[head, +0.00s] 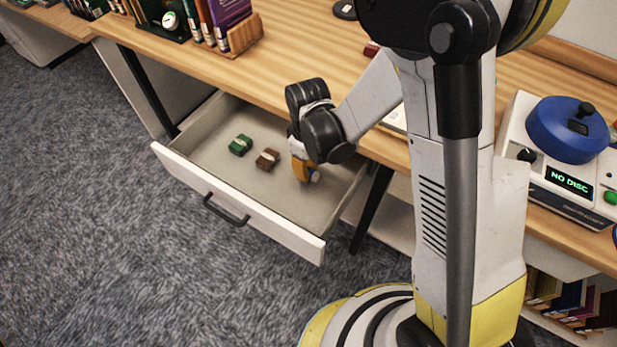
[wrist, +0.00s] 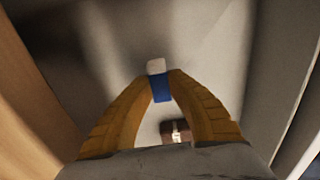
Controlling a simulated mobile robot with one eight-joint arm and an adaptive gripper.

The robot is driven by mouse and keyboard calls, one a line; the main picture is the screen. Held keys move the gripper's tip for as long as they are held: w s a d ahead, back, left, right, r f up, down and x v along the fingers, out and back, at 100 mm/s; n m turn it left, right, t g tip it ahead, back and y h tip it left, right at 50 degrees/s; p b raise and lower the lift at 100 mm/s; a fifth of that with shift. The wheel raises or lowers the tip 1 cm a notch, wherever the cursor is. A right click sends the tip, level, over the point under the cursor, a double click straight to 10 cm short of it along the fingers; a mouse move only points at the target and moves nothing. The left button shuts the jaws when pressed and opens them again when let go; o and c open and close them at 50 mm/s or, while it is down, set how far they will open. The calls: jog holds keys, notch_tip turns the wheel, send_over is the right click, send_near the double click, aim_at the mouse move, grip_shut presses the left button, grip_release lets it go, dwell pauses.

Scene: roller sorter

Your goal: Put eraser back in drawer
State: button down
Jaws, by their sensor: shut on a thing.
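The drawer (head: 222,187) is pulled out under the wooden desk. My gripper (head: 312,178) reaches down into its right part. In the wrist view, my gripper's yellow fingers (wrist: 161,78) are shut on the eraser (wrist: 160,88), a small block with a blue sleeve and a white end. In the head view only the eraser's pale end (head: 314,176) shows beside the fingertips. The eraser is within the drawer's outline, close to its floor; I cannot tell whether it touches the floor.
A green block (head: 241,145) and a brown block (head: 267,159) lie on the drawer floor to the left of my gripper. The brown one also shows in the wrist view (wrist: 175,131). The desk edge (head: 240,92) runs behind the drawer. A disc machine (head: 567,150) stands at right.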

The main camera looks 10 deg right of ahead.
jog(key=shift+f+b, duration=0.35)
jog(key=shift+f, duration=0.8)
jog(key=shift+f, duration=0.15)
jog(key=c, duration=1.4)
grip_release()
